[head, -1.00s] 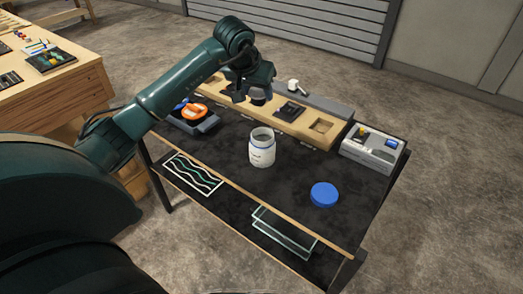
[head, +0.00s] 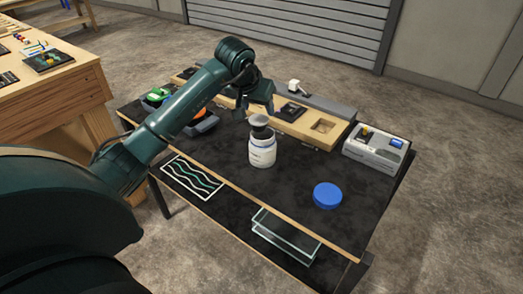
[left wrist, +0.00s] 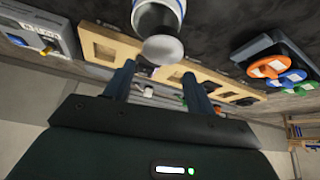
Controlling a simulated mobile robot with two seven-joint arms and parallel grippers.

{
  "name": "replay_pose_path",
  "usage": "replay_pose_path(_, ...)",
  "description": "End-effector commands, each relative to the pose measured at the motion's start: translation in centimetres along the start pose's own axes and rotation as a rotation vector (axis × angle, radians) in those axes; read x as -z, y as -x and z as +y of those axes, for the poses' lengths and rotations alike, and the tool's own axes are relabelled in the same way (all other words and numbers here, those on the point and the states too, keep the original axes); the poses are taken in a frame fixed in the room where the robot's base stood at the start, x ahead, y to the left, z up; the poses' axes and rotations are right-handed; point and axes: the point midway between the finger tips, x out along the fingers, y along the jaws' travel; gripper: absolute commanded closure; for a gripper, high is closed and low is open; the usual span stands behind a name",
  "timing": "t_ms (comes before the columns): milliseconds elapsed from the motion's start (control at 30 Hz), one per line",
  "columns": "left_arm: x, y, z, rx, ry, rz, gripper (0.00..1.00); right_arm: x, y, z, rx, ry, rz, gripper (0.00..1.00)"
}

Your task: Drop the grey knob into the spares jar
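The grey knob (head: 260,121) is at the mouth of the white spares jar (head: 262,153), its upper part showing above the rim. I cannot tell whether it rests there or is falling. The jar stands upright on the dark bench mat. My left gripper (head: 257,108) is just above the knob. In the left wrist view its fingers (left wrist: 158,86) are spread with a gap between them, and the knob (left wrist: 163,50) lies beyond the fingertips, in front of the jar (left wrist: 158,14). My right gripper is not in view.
A blue lid (head: 327,195) lies right of the jar. Behind is a wooden rack (head: 298,127) with square recesses. A grey box (head: 375,150) stands at the right, and a tray with orange and green pieces (head: 203,122) at the left. The mat around the lid is clear.

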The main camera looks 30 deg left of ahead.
Motion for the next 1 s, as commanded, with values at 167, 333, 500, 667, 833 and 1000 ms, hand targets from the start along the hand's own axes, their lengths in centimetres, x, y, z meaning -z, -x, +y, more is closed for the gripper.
replay_pose_path(167,0.0,0.0,0.0,0.0,0.0,0.0,0.3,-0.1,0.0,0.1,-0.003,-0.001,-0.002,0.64)
replay_pose_path(333,0.0,0.0,0.0,0.0,0.0,0.0,0.26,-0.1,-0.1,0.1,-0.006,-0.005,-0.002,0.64)
replay_pose_path(500,0.1,0.3,0.0,0.001,-0.001,0.002,0.26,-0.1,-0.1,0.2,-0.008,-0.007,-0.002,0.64)
replay_pose_path(667,0.1,2.5,-0.1,0.003,-0.002,0.006,0.26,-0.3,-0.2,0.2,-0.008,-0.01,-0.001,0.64)
replay_pose_path(833,0.2,6.4,-0.1,0.003,-0.002,0.008,0.26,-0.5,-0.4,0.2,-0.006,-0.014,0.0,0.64)
replay_pose_path(1000,0.1,9.9,-0.1,0.002,-0.001,0.005,0.26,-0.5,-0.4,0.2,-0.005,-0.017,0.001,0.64)
